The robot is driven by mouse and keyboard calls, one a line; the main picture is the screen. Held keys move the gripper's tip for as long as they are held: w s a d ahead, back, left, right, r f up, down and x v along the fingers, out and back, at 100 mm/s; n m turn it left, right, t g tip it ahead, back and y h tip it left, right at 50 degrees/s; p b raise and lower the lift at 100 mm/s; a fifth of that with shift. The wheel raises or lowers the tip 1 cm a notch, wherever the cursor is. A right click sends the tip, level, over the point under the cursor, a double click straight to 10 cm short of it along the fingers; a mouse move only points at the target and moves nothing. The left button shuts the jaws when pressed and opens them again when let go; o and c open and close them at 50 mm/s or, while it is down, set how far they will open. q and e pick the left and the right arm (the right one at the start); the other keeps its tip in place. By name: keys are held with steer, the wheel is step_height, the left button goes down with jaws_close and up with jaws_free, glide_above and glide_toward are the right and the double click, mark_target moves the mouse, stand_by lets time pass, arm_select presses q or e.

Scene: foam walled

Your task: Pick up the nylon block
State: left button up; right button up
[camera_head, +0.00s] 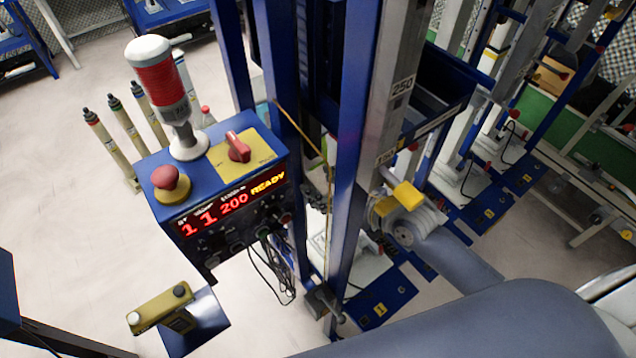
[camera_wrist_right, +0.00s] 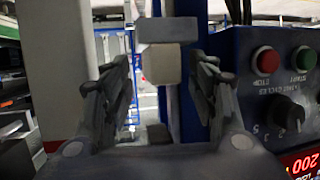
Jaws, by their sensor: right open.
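In the right wrist view, a small beige block (camera_wrist_right: 162,64), which looks like the nylon block, sits against a grey bar (camera_wrist_right: 168,30). It appears between my right gripper's fingers (camera_wrist_right: 162,80), which are spread wide with a gap on both sides of it. Whether it lies between the fingertips or beyond them I cannot tell. In the head view my right gripper (camera_head: 318,188) is mostly hidden behind the rig's posts, left of my grey wrist. I cannot make out the block in the head view. My left gripper is not in view.
A blue control box (camera_head: 228,185) with a lit display, red knobs and a beacon stands left of the posts. The silver post (camera_head: 385,100) and blue post (camera_head: 345,170) stand close around my right gripper. Black cables (camera_head: 270,270) hang below the box.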

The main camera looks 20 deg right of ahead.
steer(key=shift+w, duration=0.15)
jaws_close()
stand_by(0.4)
